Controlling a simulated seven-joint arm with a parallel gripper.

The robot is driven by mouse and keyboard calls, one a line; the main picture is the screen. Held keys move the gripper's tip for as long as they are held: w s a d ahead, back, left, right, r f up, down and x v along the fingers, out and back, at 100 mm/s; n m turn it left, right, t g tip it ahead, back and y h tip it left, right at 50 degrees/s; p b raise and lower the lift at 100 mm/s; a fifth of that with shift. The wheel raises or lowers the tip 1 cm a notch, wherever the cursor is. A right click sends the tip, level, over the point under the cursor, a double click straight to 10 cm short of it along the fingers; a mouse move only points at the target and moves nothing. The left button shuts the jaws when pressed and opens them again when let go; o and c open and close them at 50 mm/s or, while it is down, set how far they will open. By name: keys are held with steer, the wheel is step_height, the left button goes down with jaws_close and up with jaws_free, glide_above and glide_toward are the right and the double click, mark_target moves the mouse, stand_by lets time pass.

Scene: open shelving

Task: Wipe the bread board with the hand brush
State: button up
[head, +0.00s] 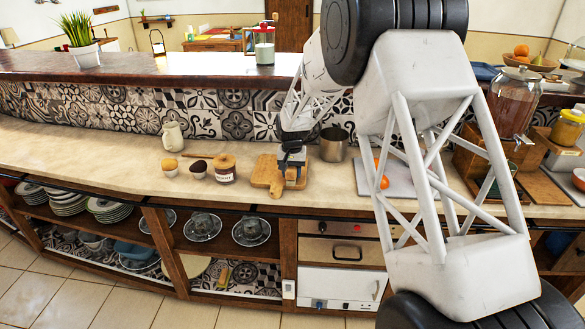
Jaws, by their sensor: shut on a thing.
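The wooden bread board (264,181) lies on the counter near its front edge, its rounded handle end toward me. My gripper (291,165) points down over the board's right part, with the arm reaching in from behind it. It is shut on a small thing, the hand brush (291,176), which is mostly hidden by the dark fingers. The brush is low over the board; I cannot tell whether it touches.
A metal pot (333,145) is close on the right.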

steer(key=shift+s, duration=0.5)
steer(key=shift+w+r, duration=0.1)
steer(key=shift+r, duration=4)
